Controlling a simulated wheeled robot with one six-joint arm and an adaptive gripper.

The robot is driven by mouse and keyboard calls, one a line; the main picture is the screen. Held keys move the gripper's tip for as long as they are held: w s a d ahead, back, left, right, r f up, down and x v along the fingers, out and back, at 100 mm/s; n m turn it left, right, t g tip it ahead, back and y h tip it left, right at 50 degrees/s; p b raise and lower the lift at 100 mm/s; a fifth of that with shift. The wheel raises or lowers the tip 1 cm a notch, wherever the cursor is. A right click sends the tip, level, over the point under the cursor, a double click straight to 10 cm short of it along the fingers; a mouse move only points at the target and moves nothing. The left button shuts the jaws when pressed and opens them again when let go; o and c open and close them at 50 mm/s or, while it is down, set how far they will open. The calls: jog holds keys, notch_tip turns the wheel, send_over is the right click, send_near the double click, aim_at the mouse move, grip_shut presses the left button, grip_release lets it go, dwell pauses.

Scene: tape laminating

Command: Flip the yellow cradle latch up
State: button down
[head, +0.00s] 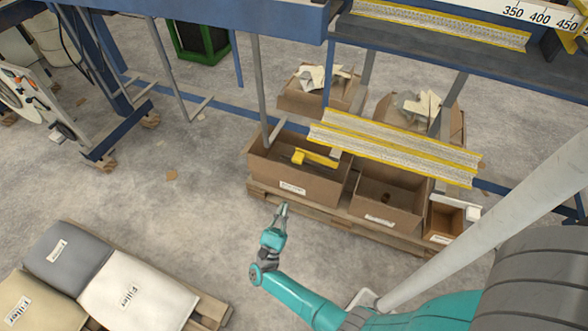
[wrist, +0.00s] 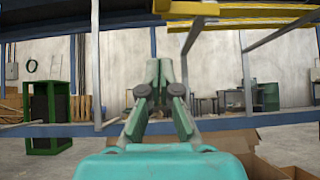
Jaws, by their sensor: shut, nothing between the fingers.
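The yellow cradle (head: 395,145) is a long channelled rail above the cardboard boxes in the head view. A short yellow bar (head: 316,158), which looks like the latch, shows below its left end, over the left box. My gripper (head: 283,208) is apart from the latch, in front of the left box and lower in the picture. Its fingers (wrist: 158,70) are shut and empty, pointing up in the wrist view. The latch's pivot cannot be made out.
The left cardboard box (head: 290,180) and middle box (head: 385,205) stand on a pallet behind my gripper. Blue frame beams (head: 225,18) and grey posts (head: 259,85) surround the cradle. Filler bags (head: 135,292) lie at the lower left.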

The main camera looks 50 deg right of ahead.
jog(key=shift+w+r+m+g, duration=0.1)
jog(key=shift+w+m+g, duration=0.15)
jog(key=shift+m+g, duration=0.55)
jog(key=w+d+r, duration=0.1)
jog(key=d+r, duration=0.6)
jog(key=r, duration=0.4)
jog(key=shift+w, duration=0.25)
jog(key=shift+r+m+h, duration=0.15)
jog(key=shift+m+h, duration=0.15)
